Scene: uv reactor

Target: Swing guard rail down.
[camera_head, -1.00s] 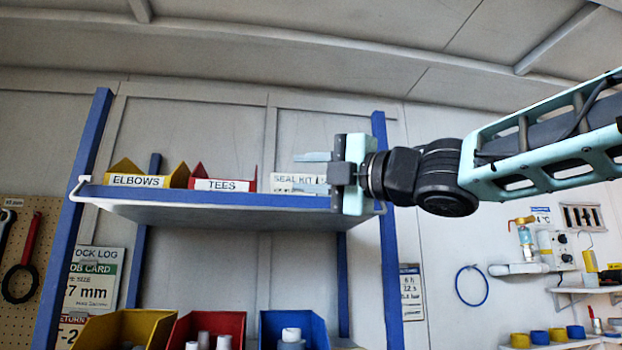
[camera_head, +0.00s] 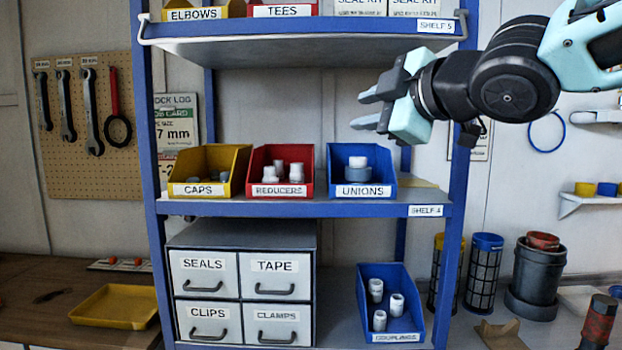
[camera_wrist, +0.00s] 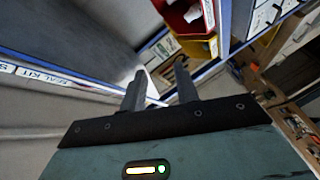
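The guard rail (camera_head: 300,38) is a thin pale bar along the front of the top shelf (camera_head: 225,27), labelled SHELF 5. Its bent ends show at both sides of the shelf, and the bar runs low along the shelf's front edge. My gripper (camera_head: 362,110) is below the right half of that shelf, in front of the gap above the unions bin. Its two fingers point left with a clear gap between them. In the wrist view, the gripper (camera_wrist: 160,92) also shows its fingers apart, with nothing clearly held. The shelf edge shows at left there.
Yellow, red and blue bins (camera_head: 361,189) stand on the shelf below, labelled SHELF 4. Drawers (camera_head: 245,287) and a couplings bin (camera_head: 391,303) are beneath. Blue uprights (camera_head: 144,130) flank the rack. A pegboard (camera_head: 82,125) with wrenches is at left.

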